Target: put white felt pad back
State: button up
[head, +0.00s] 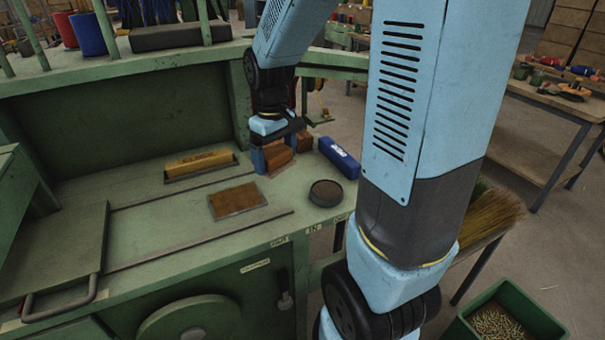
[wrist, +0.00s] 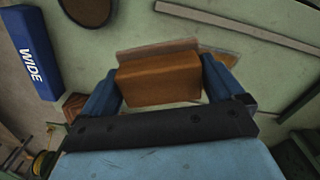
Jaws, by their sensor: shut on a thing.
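My gripper (head: 274,156) is low over the right part of the green bench. Its two blue fingers (wrist: 160,84) are shut on the sides of a brown block (wrist: 158,76). No plainly white pad shows in either view. Whether the block touches the bench is hidden.
A blue box marked WIDE (wrist: 31,52) and a dark round disc (head: 326,193) stand nearby. Another brown block (head: 304,141) is just right of my gripper. A flat brown plate (head: 237,201) and a yellow-brown bar (head: 199,163) lie left on the bench (head: 165,225).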

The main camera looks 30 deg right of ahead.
jog(key=s+d+r+m, duration=0.2)
jog(key=s+d+m, duration=0.25)
jog(key=d, duration=0.55)
send_over(306, 172)
jog(key=s, duration=0.1)
notch_tip(306, 172, down, 8)
jog(key=shift+s+a+f, duration=0.15)
jog(key=shift+f, duration=0.1)
jog(key=shift+w+f, duration=0.55)
jog(key=shift+f, duration=0.15)
jog(key=shift+w+f, duration=0.1)
jog(key=shift+f, duration=1.45)
jog(key=shift+f, duration=0.1)
jog(key=o, duration=0.7)
